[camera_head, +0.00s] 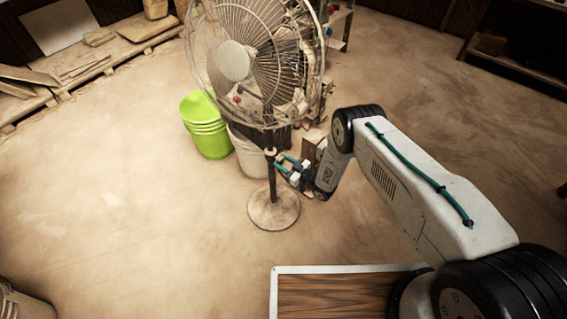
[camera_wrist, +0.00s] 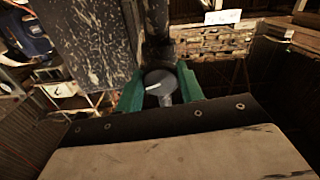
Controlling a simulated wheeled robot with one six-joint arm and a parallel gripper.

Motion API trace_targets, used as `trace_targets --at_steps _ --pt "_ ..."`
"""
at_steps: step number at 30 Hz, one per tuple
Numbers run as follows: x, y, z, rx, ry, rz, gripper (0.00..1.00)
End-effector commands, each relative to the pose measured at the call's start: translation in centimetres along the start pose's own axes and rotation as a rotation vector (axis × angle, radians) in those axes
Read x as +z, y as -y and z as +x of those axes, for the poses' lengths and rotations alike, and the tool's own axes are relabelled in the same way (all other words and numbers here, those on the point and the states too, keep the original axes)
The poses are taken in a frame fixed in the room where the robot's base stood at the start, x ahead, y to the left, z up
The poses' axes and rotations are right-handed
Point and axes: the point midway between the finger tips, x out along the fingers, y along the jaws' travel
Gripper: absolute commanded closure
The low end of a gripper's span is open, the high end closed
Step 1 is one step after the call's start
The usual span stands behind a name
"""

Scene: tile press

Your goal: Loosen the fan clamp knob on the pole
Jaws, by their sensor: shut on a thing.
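The standing fan (camera_head: 236,60) has a dusty round cage on a dark pole (camera_head: 271,182), which rises from a round base (camera_head: 274,210). My gripper (camera_head: 280,163) reaches the pole from the right, just below the fan head. In the wrist view the dark round clamp knob (camera_wrist: 160,84), with a pale mark on its face, sits between the two green fingers of my gripper (camera_wrist: 160,92). The fingers are shut on the knob from both sides. The pole (camera_wrist: 156,25) stands directly behind it. In the head view the knob is too small to make out clearly.
A stack of lime green buckets (camera_head: 206,126) and a pale bucket (camera_head: 248,153) stand behind the pole. A low wooden shelf (camera_head: 95,62) with boards lies at the back left. The floor left of the fan base is clear.

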Motion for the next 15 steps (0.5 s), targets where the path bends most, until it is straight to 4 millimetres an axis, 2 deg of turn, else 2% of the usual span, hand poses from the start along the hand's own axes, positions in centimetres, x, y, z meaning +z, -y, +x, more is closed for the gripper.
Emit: trace_targets --at_steps 8,15 --pt "0.08 0.15 -0.01 -0.001 0.001 -0.078 0.85" --pt "0.08 0.17 0.03 -0.002 0.002 -0.256 0.85"
